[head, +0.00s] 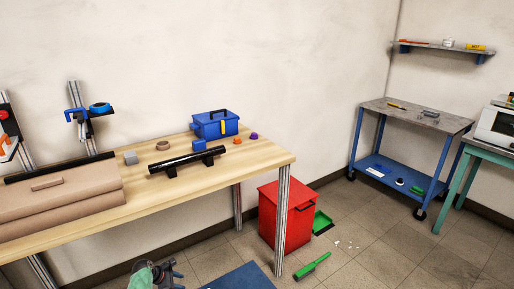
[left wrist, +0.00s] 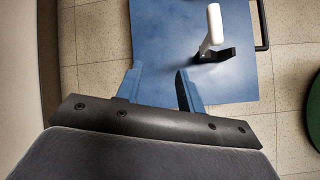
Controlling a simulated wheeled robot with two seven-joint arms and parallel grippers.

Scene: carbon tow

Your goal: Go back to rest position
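My left gripper (left wrist: 159,69) shows in the left wrist view with its two blue fingers apart and nothing between them. Past the fingertips lies a blue mat (left wrist: 155,38) on the tiled floor; the gripper appears to be above the floor. My right gripper cannot be made out in either view. The wooden workbench (head: 255,158) stands at the left, with a black tube (head: 185,160) resting on two black supports.
The bench also holds a blue toolbox (head: 215,124) and brown rolls (head: 60,190). A red bin (head: 275,215) stands by its right leg, beside a green dustpan (head: 322,222) and green brush (head: 312,265). A blue cart (head: 405,178) is at right. Floor between is mostly clear.

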